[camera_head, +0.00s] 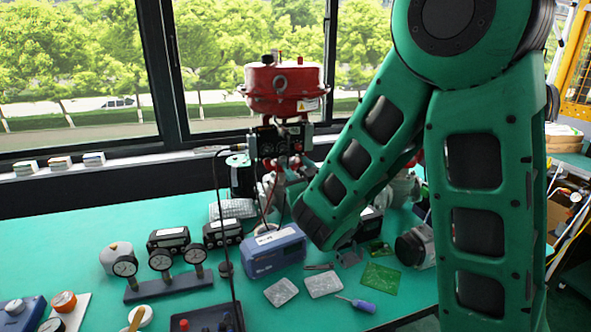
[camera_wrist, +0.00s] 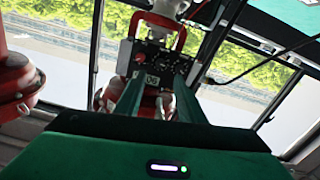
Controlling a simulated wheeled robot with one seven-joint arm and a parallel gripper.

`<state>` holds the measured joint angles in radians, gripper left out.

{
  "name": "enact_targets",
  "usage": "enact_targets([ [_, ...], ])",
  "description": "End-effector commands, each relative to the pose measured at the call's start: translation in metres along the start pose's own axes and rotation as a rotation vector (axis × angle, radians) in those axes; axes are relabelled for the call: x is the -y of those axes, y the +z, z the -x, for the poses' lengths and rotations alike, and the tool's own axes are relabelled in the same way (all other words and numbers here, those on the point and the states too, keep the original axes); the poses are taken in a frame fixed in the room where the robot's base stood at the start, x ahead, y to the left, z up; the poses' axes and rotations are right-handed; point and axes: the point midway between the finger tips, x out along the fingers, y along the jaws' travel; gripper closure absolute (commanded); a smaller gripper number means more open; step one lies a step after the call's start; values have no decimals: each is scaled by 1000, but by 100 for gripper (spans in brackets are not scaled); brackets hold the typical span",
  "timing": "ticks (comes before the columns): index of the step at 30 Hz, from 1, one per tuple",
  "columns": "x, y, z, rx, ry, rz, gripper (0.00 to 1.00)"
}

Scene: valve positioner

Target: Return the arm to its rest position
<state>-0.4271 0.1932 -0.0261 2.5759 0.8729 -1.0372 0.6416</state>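My green arm fills the right half of the head view, and its lower link slants down to the left over the bench. My gripper is not clearly visible there. In the wrist view, my gripper (camera_wrist: 160,86) shows two green fingers with a gap between them and nothing held. Beyond the fingers is a black valve positioner (camera_wrist: 152,68) with a red frame around it; I cannot tell its distance. In the head view, the black positioner (camera_head: 280,141) sits below the red valve actuator (camera_head: 284,84), left of my arm. My arm hides part of the valve's lower body.
The green bench (camera_head: 60,235) holds a blue box (camera_head: 274,250), a gauge stand (camera_head: 168,287), a screwdriver (camera_head: 357,303) and a green circuit board (camera_head: 381,278). A black cable (camera_head: 221,205) hangs left of the valve. Windows stand behind. The bench's left rear is clear.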

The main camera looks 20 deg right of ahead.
Motion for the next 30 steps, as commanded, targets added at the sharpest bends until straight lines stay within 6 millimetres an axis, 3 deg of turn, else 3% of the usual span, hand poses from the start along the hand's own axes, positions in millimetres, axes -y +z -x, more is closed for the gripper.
enact_targets([
  [11,0,0,0,0,1,0,64],
  [14,-9,2,0,14,21,-3,64],
  [17,-37,9,4,66,92,-13,64],
  [22,-118,41,29,262,293,-60,64],
  [27,-182,79,80,507,457,-132,64],
  [30,-204,100,117,656,519,-184,64],
])
